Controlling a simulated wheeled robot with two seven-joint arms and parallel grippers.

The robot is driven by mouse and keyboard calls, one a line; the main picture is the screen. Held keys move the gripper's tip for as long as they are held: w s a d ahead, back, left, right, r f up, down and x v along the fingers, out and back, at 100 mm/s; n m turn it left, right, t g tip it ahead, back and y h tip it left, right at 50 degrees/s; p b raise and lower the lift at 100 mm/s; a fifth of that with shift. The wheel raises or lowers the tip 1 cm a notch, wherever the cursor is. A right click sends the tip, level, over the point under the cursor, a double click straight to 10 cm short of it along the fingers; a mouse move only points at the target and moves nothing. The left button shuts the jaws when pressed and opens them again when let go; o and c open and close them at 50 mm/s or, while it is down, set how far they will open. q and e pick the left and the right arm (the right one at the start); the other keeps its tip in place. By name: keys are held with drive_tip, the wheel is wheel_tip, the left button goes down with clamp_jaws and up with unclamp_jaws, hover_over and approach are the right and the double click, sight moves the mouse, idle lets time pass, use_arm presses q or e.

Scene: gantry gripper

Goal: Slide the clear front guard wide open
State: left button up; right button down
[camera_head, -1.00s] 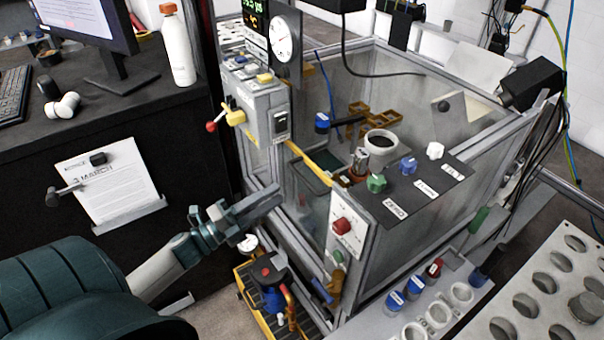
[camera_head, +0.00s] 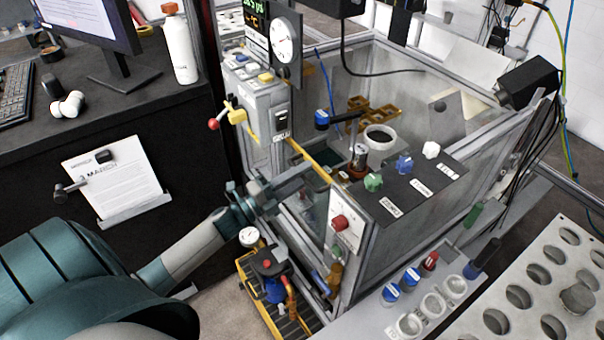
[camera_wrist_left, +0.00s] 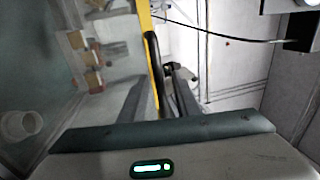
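The clear front guard (camera_head: 313,215) is the see-through panel on the enclosure's left-facing side, with a yellow strip (camera_head: 313,163) along its top. My left gripper (camera_head: 300,177) is at this side, close to the yellow strip. In the left wrist view, the yellow strip (camera_wrist_left: 150,50) and a black bar (camera_wrist_left: 153,65) run between the two spread fingers (camera_wrist_left: 158,92). The gripper looks open around them; I cannot tell if a finger touches. The guard's lower part is partly hidden by the gripper and frame. My right gripper is not in view.
A grey control box (camera_head: 257,95) with a red-knobbed lever stands just above the gripper. A red button panel (camera_head: 342,222) is to its right. A yellow-edged crate (camera_head: 270,290) with a pump sits below. A desk (camera_head: 120,140) stands at left.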

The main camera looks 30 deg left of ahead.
use_arm(q)
clamp_jaws()
drive_tip(key=shift+f, duration=0.1)
